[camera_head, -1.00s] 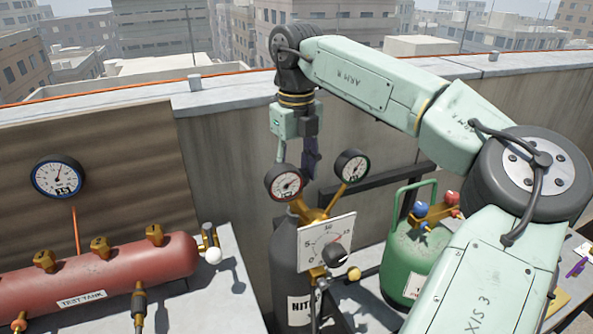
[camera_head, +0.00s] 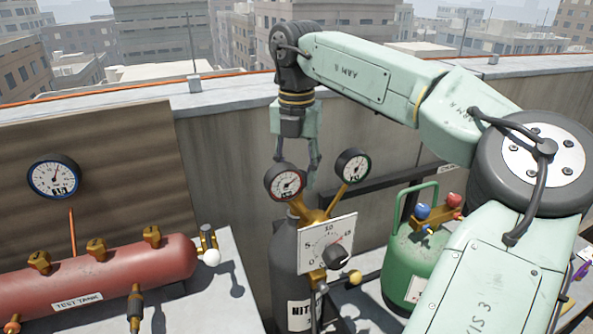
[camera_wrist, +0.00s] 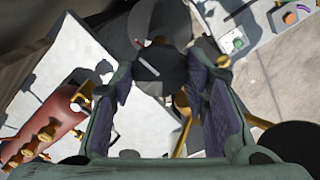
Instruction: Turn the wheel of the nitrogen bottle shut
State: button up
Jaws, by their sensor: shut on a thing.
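The dark nitrogen bottle (camera_head: 284,258) stands upright in the middle of the head view, with brass fittings on top. Its wheel is hidden there behind the gauges and my fingers. My gripper (camera_head: 311,170) points straight down over the bottle's top, its fingertips behind two round gauges. In the wrist view, a dark piece with a white mark, which looks like the wheel (camera_wrist: 160,68), lies between the purple-padded fingers of my gripper (camera_wrist: 163,82). The fingers are shut on it. The wheel's edges are hard to make out.
A square dial plate (camera_head: 318,236) with a black knob is in front. A green bottle (camera_head: 413,250) stands right, a red test tank (camera_head: 105,272) left. A parapet wall (camera_head: 222,150) runs behind.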

jog(key=shift+m, duration=0.6)
jog(key=o, duration=1.1)
jog(key=shift+o, duration=0.2)
notch_tip(320, 180, up, 7)
jog(key=shift+f, duration=0.15)
jog(key=shift+r, duration=0.45)
